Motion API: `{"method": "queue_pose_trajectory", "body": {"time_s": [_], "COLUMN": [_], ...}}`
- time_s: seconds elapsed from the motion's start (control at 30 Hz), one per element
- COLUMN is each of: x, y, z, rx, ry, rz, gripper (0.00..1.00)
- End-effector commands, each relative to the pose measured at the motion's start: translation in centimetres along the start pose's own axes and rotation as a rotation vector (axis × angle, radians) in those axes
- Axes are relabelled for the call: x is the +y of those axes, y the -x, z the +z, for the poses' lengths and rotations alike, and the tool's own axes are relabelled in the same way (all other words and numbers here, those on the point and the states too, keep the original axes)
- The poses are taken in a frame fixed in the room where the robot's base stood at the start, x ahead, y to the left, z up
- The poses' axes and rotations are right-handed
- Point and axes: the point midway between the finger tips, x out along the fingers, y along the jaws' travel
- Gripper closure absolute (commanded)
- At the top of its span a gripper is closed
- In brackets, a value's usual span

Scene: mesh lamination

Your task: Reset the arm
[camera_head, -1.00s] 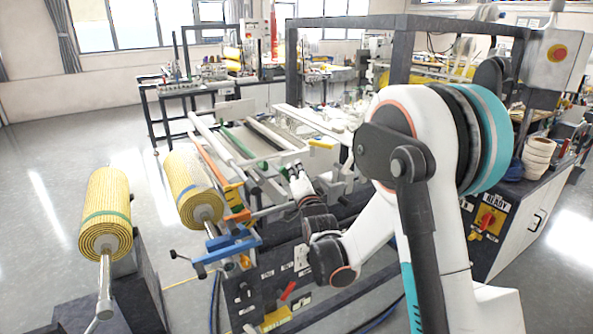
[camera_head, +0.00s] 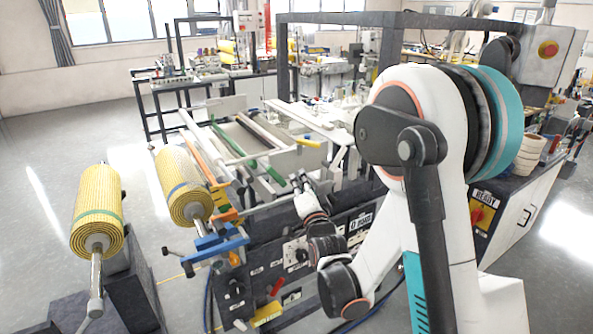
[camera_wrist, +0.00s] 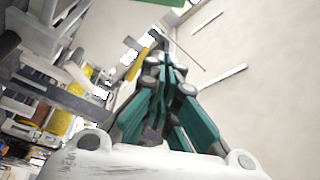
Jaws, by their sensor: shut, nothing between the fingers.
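My arm fills the right half of the head view, bent with its elbow high and its forearm reaching down and left. My gripper (camera_wrist: 165,65) shows in the wrist view with its teal fingers closed together and nothing between them. In the head view the gripper end (camera_head: 300,183) is small and partly hidden by the wrist, over the front of the lamination machine (camera_head: 275,262). I cannot tell its exact gap to the machine.
Two yellow mesh rolls, one at far left (camera_head: 97,212) and one on the machine (camera_head: 182,180), stand left of my arm. A blue bracket (camera_head: 218,243) is near the second roll. A white cabinet (camera_head: 508,218) stands right of my arm. Floor at left is clear.

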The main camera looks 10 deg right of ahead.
Motion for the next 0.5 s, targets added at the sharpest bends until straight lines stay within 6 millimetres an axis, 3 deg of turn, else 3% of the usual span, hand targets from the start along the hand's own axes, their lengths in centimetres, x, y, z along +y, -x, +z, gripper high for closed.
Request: {"method": "queue_pose_trajectory", "body": {"time_s": [0.5], "x": [-0.11], "y": [0.62], "z": [-0.10], "rx": [-0.003], "ry": [0.007], "rz": [0.006], "gripper": [1.00]}}
